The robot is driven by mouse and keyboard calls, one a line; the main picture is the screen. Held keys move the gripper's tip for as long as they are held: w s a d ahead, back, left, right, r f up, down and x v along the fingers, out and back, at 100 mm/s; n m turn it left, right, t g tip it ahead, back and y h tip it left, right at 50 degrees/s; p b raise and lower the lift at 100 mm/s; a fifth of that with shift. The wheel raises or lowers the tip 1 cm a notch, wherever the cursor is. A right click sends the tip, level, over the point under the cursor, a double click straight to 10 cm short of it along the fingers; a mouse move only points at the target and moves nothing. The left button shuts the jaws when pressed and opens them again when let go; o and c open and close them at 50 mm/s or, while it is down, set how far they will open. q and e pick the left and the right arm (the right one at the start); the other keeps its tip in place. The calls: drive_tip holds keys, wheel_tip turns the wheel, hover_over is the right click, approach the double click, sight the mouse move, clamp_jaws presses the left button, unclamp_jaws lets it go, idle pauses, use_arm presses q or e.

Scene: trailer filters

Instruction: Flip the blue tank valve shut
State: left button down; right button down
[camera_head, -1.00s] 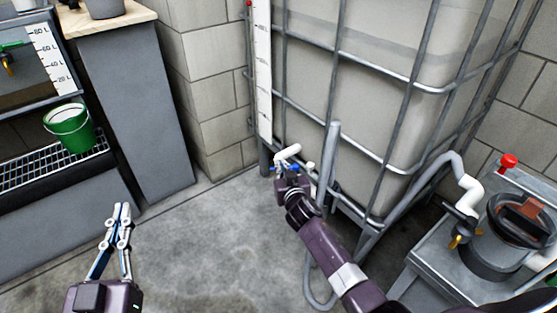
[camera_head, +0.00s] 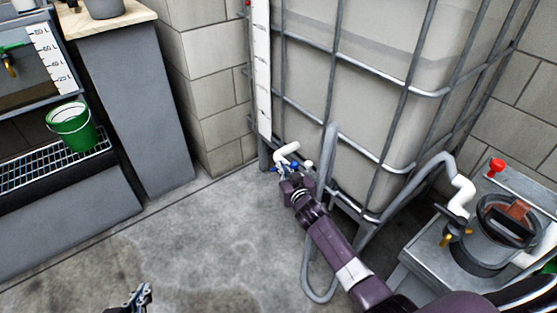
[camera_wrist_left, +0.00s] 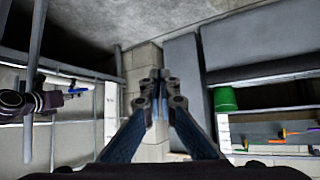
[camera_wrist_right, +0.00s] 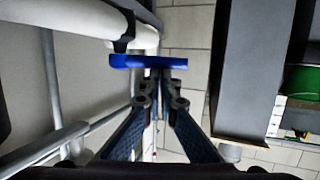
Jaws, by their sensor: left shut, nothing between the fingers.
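The blue tank valve handle (camera_head: 294,165) sits by the white outlet pipe (camera_head: 286,152) at the low front corner of the caged tank (camera_head: 360,120). In the right wrist view the blue handle (camera_wrist_right: 150,62) lies crosswise just beyond the fingertips. My right gripper (camera_head: 284,174) is at the valve with its fingers together; whether they touch the handle I cannot tell. The right fingertips (camera_wrist_right: 160,80) look shut. My left gripper (camera_head: 141,291) is shut and empty, low at the bottom left. Its closed fingertips (camera_wrist_left: 160,76) point at the block wall.
Metal cage bars and a grey hose (camera_head: 308,270) are close to my right arm. A pump unit (camera_head: 490,235) with a red knob (camera_head: 496,167) stands at right. A green bucket (camera_head: 72,128) stands on a grate (camera_head: 50,165) at left. The concrete floor between is clear.

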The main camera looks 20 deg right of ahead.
use_arm(q)
drive_tip(key=s+a+f+g+p, duration=0.1)
drive_tip(key=s+a+f+g, duration=0.1)
drive_tip(key=s, duration=0.4)
drive_tip(key=shift+f+g+y, duration=0.4)
drive_tip(key=shift+f+g, duration=0.3)
drive_tip(key=shift+f, duration=0.4)
use_arm(e)
drive_tip(key=shift+s+d+f, duration=0.15)
drive_tip(key=shift+s+d, duration=0.15)
drive_tip(key=shift+s, duration=0.25)
use_arm(q)
drive_tip(key=shift+s+a, duration=0.15)
drive_tip(key=shift+s, duration=0.1)
